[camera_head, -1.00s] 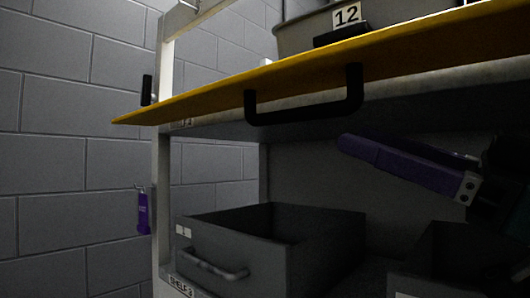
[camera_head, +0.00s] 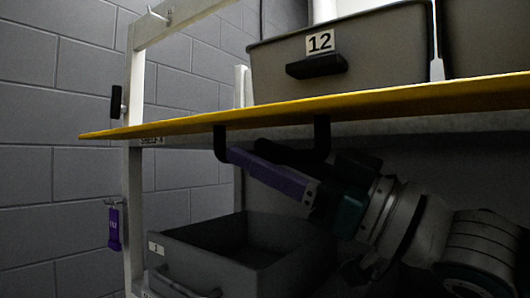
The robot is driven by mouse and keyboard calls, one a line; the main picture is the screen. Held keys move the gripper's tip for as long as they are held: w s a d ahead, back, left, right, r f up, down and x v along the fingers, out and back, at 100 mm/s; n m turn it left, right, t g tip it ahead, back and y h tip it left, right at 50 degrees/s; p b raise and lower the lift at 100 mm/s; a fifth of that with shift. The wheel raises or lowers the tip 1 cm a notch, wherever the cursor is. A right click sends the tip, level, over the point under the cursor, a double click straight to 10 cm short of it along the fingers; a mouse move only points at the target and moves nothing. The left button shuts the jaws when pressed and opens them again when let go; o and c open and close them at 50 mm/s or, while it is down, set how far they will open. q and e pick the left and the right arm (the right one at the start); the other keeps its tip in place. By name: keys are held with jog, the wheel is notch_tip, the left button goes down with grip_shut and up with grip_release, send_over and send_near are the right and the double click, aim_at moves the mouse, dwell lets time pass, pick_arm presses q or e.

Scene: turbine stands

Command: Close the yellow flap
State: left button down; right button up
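The yellow flap (camera_head: 400,102) is seen almost edge-on as a long, nearly level panel across the picture, above the lower shelf bay. Its black handle (camera_head: 321,135) hangs from the underside. My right gripper (camera_head: 243,154) is under the flap at the handle, with its purple finger reaching left to the handle's left leg. The finger overlaps the handle bar in the picture; I cannot tell whether it touches it. The other finger is too dark to make out, so the opening is unclear. My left gripper is not in view.
A grey bin marked 12 (camera_head: 380,62) stands above the flap. An open dark drawer bin (camera_head: 215,270) sits below, under my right arm. A pale rack post (camera_head: 134,215) with a purple tag (camera_head: 114,230) stands left. A grey block wall is behind.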

grip_shut()
dwell(1.2)
